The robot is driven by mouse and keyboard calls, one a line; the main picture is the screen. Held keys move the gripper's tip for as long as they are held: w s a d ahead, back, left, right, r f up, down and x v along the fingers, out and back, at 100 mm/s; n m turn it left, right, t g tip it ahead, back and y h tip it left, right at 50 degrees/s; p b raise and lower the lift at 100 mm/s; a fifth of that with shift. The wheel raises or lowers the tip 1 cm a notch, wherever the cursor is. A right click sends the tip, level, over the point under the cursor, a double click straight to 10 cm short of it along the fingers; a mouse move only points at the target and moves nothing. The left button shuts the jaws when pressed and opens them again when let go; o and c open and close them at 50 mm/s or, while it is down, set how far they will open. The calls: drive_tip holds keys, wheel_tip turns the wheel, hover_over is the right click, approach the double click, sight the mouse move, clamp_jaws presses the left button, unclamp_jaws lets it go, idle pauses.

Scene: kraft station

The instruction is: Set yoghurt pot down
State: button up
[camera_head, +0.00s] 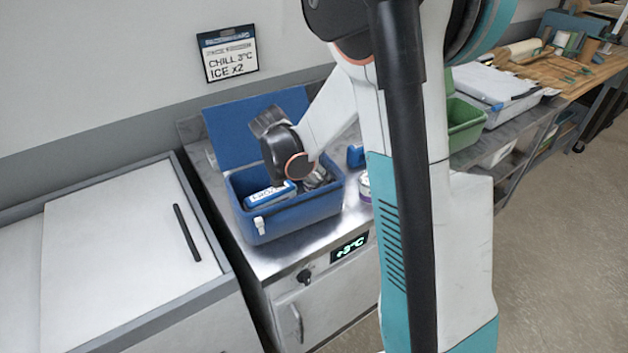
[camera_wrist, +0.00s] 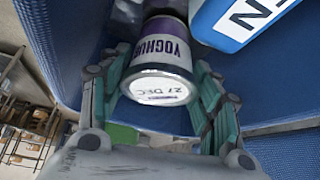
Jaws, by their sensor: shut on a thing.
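The yoghurt pot (camera_wrist: 165,55) is white and purple, with "YOGHURT" on its side and "27 DEC" on its pale end facing the wrist camera. My gripper (camera_wrist: 160,66) is shut on it, with one teal finger on each side. The pot is inside the open blue cool box (camera_head: 296,217), near a blue wall. An ice pack (camera_wrist: 240,22) with a white label lies beside it, and also shows in the head view (camera_head: 268,194). In the head view my wrist reaches into the box and the held pot is hidden. Whether the pot touches the floor cannot be told.
The raised blue lid (camera_head: 238,132) stands behind the box. A white and purple container (camera_head: 365,187) stands on the steel counter (camera_head: 282,260) right of the box, partly hidden by my arm. A sign (camera_head: 228,54) reads "CHILL 3°C ICE x2". A green bin (camera_head: 466,122) stands farther right.

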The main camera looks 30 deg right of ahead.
drive_tip(key=shift+f, duration=0.25)
drive_tip(key=o, duration=1)
drive_tip(key=shift+o, duration=0.2)
drive_tip(key=shift+a+r, duration=0.1)
drive_tip(key=shift+r, duration=0.2)
drive_tip(key=p+v, duration=0.4)
drive_tip(key=v, duration=0.7)
drive_tip(key=s+a+r+n+t+y, duration=0.3)
drive_tip(key=s+a+r+n, duration=0.1)
drive_tip(key=s+n, duration=0.3)
drive_tip(key=s+a+r+n+t+y, duration=0.2)
drive_tip(key=s+a+n, duration=0.5)
drive_tip(key=s, duration=0.5)
drive_tip(key=shift+s+r+n+t+y, duration=0.45)
drive_tip(key=shift+r+n, duration=0.35)
drive_tip(key=shift+r, duration=0.35)
